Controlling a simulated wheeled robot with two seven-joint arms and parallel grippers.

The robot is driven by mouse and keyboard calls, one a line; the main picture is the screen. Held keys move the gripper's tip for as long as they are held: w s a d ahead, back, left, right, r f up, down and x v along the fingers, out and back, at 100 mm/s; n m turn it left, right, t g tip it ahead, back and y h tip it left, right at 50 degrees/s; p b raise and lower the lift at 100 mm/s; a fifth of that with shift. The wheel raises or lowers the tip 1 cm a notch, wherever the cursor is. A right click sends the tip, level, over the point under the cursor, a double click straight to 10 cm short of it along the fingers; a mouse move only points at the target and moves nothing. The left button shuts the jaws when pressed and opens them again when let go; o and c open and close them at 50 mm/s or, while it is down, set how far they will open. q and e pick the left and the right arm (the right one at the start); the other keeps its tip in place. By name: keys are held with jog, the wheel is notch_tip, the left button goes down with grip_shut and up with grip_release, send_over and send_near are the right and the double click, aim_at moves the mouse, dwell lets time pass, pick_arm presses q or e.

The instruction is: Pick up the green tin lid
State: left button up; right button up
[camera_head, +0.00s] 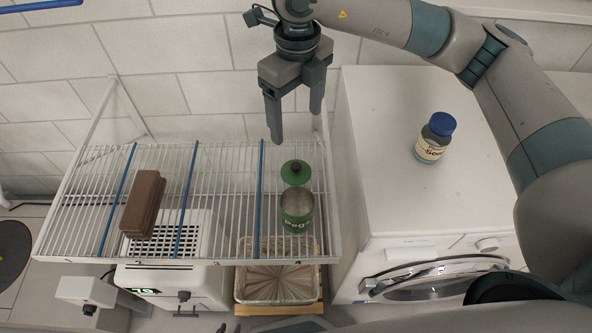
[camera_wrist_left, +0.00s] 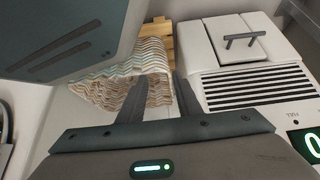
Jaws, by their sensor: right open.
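The green tin lid (camera_head: 296,172), round with a dark knob, lies on the white wire rack (camera_head: 330,250), just behind the green tin (camera_head: 297,212). The tin is open at the top, with pale contents and a light label. My right gripper (camera_head: 295,128) hangs above and behind the lid, its two fingers apart, pointing down and empty. It does not touch the lid. My left gripper (camera_wrist_left: 160,82) shows in the left wrist view with its fingers apart and nothing between them. The lid and tin do not show there.
A brown block (camera_head: 143,204) lies on the rack's left part. Blue rods (camera_head: 188,190) cross the rack. A blue-capped jar (camera_head: 435,138) stands on the white machine (camera_head: 400,190) at right. A patterned cloth (camera_wrist_left: 110,85) and a vented white appliance (camera_wrist_left: 255,85) lie ahead of my left gripper.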

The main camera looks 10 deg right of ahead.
pick_arm(q)
jog(key=s+a+f+g+p, duration=0.1)
jog(key=s+a, duration=0.1)
jog(key=s, duration=0.3)
jog(key=s+a+f+g+y+p, duration=0.1)
jog(key=s+a+f+g+p, duration=0.1)
jog(key=s, duration=0.4)
jog(key=shift+s+a, duration=0.15)
jog(key=shift+a, duration=0.25)
pick_arm(e)
send_over(296, 165)
jog(key=f, duration=1.2)
jog(key=shift+s, duration=0.2)
pick_arm(q)
jog(key=shift+p, duration=0.3)
pick_arm(e)
jog(key=shift+f, duration=0.1)
jog(key=shift+f, duration=0.2)
notch_tip(296, 165, down, 3)
jog(key=shift+w+f+p, duration=0.15)
jog(key=shift+p, duration=0.95)
jog(key=shift+f, duration=0.65)
pick_arm(q)
jog(key=s+a+g, duration=0.2)
jog(key=s+a, duration=0.1)
jog(key=s, duration=0.5)
jog(key=shift+s+g+y, duration=0.25)
jog(key=shift+g+y, duration=0.05)
jog(key=shift+y, duration=0.1)
